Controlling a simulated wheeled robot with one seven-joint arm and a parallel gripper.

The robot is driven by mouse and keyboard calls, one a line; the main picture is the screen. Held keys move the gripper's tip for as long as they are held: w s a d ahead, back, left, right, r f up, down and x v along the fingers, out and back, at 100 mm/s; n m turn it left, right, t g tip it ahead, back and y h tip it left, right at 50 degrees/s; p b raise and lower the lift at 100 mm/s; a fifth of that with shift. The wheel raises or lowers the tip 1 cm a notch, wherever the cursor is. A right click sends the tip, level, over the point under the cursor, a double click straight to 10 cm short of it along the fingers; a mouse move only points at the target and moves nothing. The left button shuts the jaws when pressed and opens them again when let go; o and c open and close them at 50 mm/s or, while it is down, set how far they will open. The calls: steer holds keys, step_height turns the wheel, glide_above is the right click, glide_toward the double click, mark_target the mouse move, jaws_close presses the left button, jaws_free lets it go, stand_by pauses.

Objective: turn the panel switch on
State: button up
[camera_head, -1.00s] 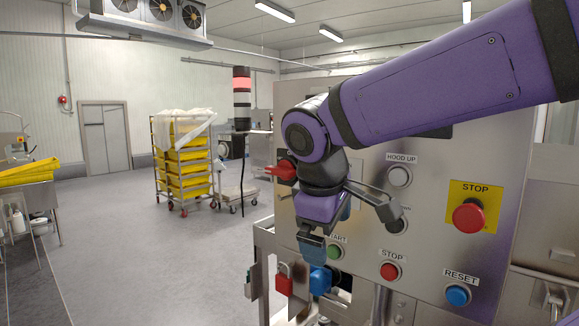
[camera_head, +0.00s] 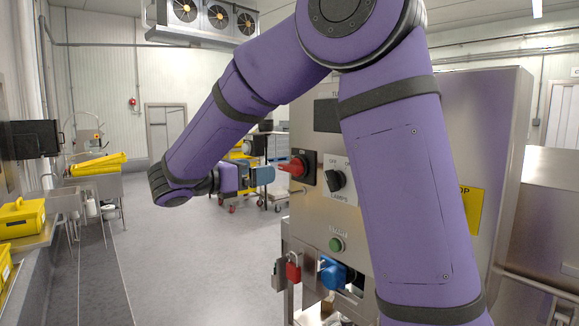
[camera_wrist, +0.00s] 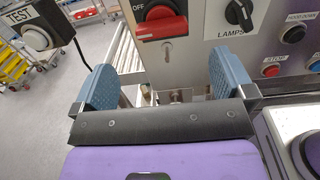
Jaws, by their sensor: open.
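The control panel (camera_head: 508,110) stands at right. At its left edge is a rotary switch with a red handle (camera_head: 292,168). In the wrist view the red handle (camera_wrist: 160,25) lies crosswise under a black dial, with an OFF label at upper left. Right of it is a black LAMPS knob (camera_head: 335,181), shown tilted in the wrist view (camera_wrist: 238,14). My gripper (camera_head: 264,175) is just left of the red handle, pointing at the panel. In the wrist view my open, empty blue fingers (camera_wrist: 164,84) appear below the red handle, apart from it.
A green button (camera_head: 336,244), a red padlock (camera_head: 293,268) and a blue plug (camera_head: 332,272) sit lower on the panel. A TEST button box (camera_wrist: 42,28) hangs at left in the wrist view. My arm hides much of the panel. The floor (camera_head: 190,260) at left is clear.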

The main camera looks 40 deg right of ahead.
mark_target(286, 166)
steer(key=d, duration=1)
steer(key=shift+w+d, duration=0.2)
steer(key=shift+d, duration=0.15)
steer(key=c, duration=0.8)
